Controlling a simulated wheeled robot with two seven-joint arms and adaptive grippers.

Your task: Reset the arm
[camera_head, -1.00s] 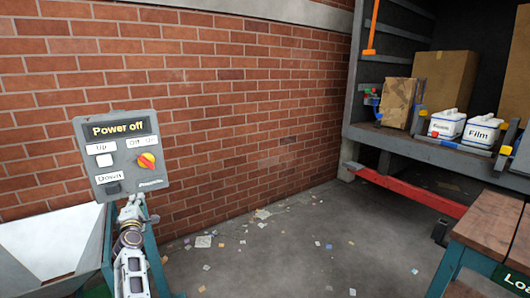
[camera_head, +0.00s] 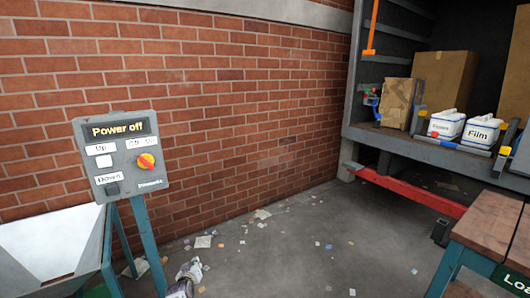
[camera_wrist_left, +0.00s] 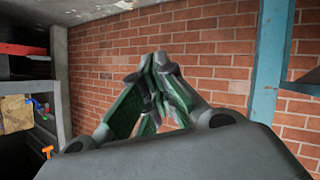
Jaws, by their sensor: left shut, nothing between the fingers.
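My left gripper (camera_head: 192,272) shows at the bottom of the head view, below and to the right of the control panel (camera_head: 122,155), apart from it. In the left wrist view its green-padded fingers (camera_wrist_left: 152,88) are drawn together with nothing between them, in front of the brick wall. The panel reads "Power off" and has a white Up button, a dark Down button and a red-yellow rotary switch (camera_head: 146,161). My right gripper is out of view.
A white hopper (camera_head: 45,250) stands at the left, beside the panel's teal post (camera_head: 148,240). A truck bed at the right holds boxes and two labelled white tubs (camera_head: 482,131). A wooden-topped bench (camera_head: 485,220) stands at the lower right. The littered floor between is open.

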